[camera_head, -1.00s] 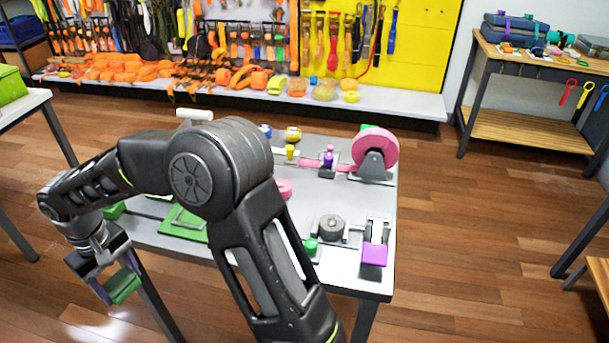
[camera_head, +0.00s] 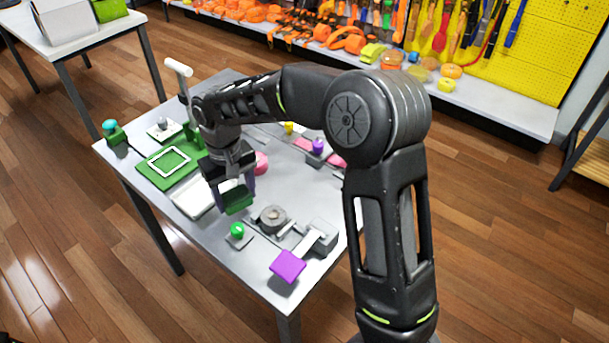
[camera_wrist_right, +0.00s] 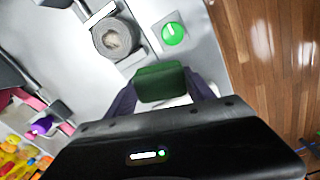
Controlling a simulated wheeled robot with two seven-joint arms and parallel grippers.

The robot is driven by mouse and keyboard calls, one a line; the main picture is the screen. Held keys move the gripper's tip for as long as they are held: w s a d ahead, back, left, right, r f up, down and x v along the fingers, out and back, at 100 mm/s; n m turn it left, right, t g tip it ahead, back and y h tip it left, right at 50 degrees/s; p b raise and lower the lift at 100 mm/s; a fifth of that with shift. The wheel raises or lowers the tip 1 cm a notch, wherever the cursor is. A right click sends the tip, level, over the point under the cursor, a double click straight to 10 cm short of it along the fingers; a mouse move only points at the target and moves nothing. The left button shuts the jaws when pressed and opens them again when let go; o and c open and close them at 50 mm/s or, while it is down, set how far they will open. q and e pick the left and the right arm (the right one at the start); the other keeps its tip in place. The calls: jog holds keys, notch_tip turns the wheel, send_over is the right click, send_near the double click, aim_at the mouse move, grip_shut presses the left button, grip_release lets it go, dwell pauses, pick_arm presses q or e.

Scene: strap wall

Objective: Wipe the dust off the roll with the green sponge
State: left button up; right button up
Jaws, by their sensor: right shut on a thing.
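My right gripper (camera_head: 233,194) is shut on the green sponge (camera_head: 238,203), above the table between the white tray and the grey roll. In the right wrist view the sponge (camera_wrist_right: 161,82) sits between the two purple fingers. A grey roll (camera_head: 272,218) with a brownish, dusty-looking top lies just right of the sponge, apart from it. This roll also shows in the right wrist view (camera_wrist_right: 108,50). My left gripper is not in view.
Around the roll are a round green button (camera_head: 237,230) and a purple block (camera_head: 288,265). A green mat (camera_head: 160,172) with a white frame lies to the left, and a white tray (camera_head: 191,200) partly under my gripper. My right arm hides the table's right part.

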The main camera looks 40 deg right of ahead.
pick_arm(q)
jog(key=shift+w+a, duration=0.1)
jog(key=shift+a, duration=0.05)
pick_arm(e)
jog(key=shift+w+a, duration=0.1)
jog(key=shift+a, duration=0.1)
